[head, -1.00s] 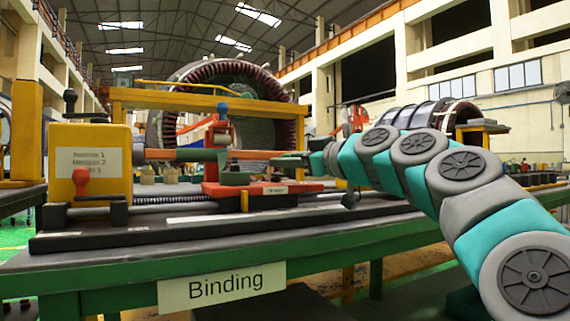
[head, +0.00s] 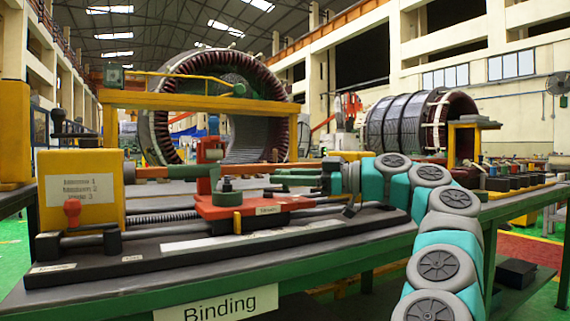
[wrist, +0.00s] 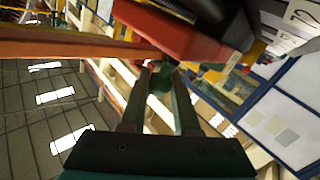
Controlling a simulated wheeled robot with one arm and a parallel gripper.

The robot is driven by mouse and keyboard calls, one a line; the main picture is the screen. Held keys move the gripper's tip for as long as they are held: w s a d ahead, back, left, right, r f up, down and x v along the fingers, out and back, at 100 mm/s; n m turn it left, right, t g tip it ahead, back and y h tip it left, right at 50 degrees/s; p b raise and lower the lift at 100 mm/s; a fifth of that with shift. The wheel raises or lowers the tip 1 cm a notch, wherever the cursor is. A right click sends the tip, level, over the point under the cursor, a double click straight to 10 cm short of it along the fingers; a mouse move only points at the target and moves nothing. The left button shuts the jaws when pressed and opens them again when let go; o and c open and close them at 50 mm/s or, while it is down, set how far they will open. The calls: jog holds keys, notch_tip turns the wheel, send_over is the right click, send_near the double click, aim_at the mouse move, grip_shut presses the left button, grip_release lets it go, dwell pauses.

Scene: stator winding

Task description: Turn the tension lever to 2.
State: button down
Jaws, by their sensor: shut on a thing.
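The winding machine has a yellow headstock (head: 80,215) at left with a plate (head: 80,189) listing numbered lines 1, 2 and 3. I cannot tell which lever sets the tension. A red carriage (head: 232,206) with a green knob (head: 227,187) sits right of the headstock. My gripper (head: 276,178) reaches in from the right, above the carriage's right end. In the wrist view its fingers (wrist: 163,78) close on a small dark green part (wrist: 164,74). Its far side is hidden.
The machine stands on a green bench with a "Binding" sign (head: 216,306). A yellow frame (head: 200,98) spans behind the carriage. A large stator ring (head: 158,130) is behind it, and a dark cylinder (head: 405,122) is at right.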

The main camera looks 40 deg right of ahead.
jog(key=shift+d+r+n+y+p, duration=0.1)
jog(key=shift+n+y+p, duration=0.3)
jog(key=shift+p, duration=0.35)
jog(key=c, duration=0.6)
grip_release()
jog(key=shift+c, duration=0.2)
jog(key=shift+r+p+v, duration=0.1)
jog(key=shift+p+v, duration=0.65)
jog(key=shift+v, duration=0.55)
jog(key=shift+r+p+v, duration=0.15)
jog(key=shift+p+v, duration=0.6)
jog(key=shift+v, duration=0.5)
jog(key=shift+p+v, duration=1.05)
jog(key=shift+v, duration=0.25)
jog(key=shift+d+f, duration=0.1)
jog(key=shift+f, duration=0.05)
